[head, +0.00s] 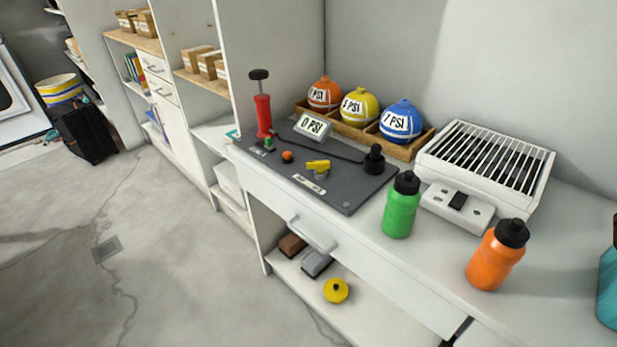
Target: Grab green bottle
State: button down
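The green bottle (400,211) with a black cap stands upright on the white counter (358,236), right of a dark grey board and in front of a white slatted box. It is in full view with nothing in front of it. An orange bottle (494,260) with a black cap stands upright to its right, apart from it. My gripper is not in view.
The dark board (337,190) holds a red pump (263,114), a yellow valve and a black knob. Behind it a wooden tray (411,150) holds orange, yellow and blue balls. The slatted box (485,167) is close behind the bottle. The floor (150,250) at left is clear.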

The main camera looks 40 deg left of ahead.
aim_at(404, 195)
jog(key=k+j+u, duration=0.1)
jog(key=k+u, duration=0.3)
jog(key=j+z, duration=0.45)
jog(key=j, duration=0.55)
jog(key=l+u, duration=0.45)
jog(key=l, duration=0.5)
jog(key=k+l+u, duration=0.1)
jog(key=l+u, duration=0.35)
jog(key=l, duration=0.45)
jog(key=k+j+z, duration=0.2)
jog(key=j, duration=0.3)
jog(key=k+j+z, duration=0.25)
jog(key=k+j, duration=0.15)
